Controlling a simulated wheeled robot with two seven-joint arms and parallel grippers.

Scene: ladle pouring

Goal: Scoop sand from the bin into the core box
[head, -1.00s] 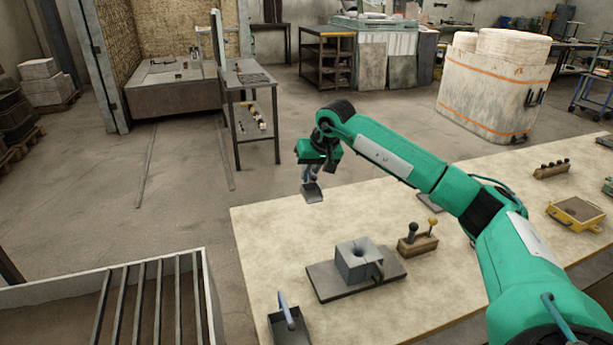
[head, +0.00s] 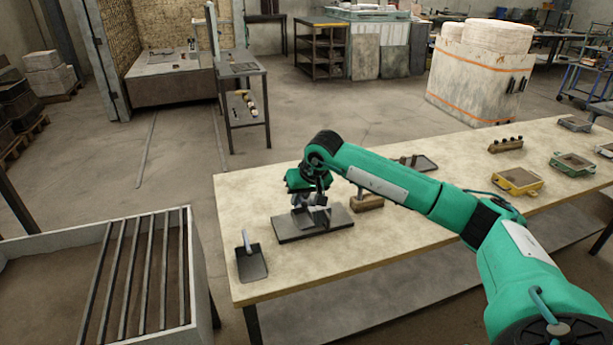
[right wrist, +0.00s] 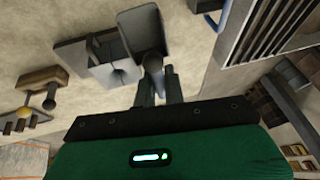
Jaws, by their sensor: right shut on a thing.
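My right gripper (head: 307,197) is shut on the handle of a grey metal scoop. In the right wrist view its fingers (right wrist: 158,88) point up the picture and the scoop's pan (right wrist: 141,30) lies beyond them. The grey core box (right wrist: 112,64), a block with a round hole in its top, shows just left of the scoop. In the head view the gripper and scoop are over the core box and mostly hide it. Whether they touch, and whether sand is in the scoop, I cannot tell. The bin (head: 203,275) with brown sand (head: 50,280) is at lower left.
The core box stands on a dark plate (head: 340,217). A second scoop (head: 252,264) lies near the table's left edge. A wooden block with knobs (head: 367,203) is close on the right. Bars (head: 132,275) cross part of the bin. Trays (head: 517,181) stand farther right.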

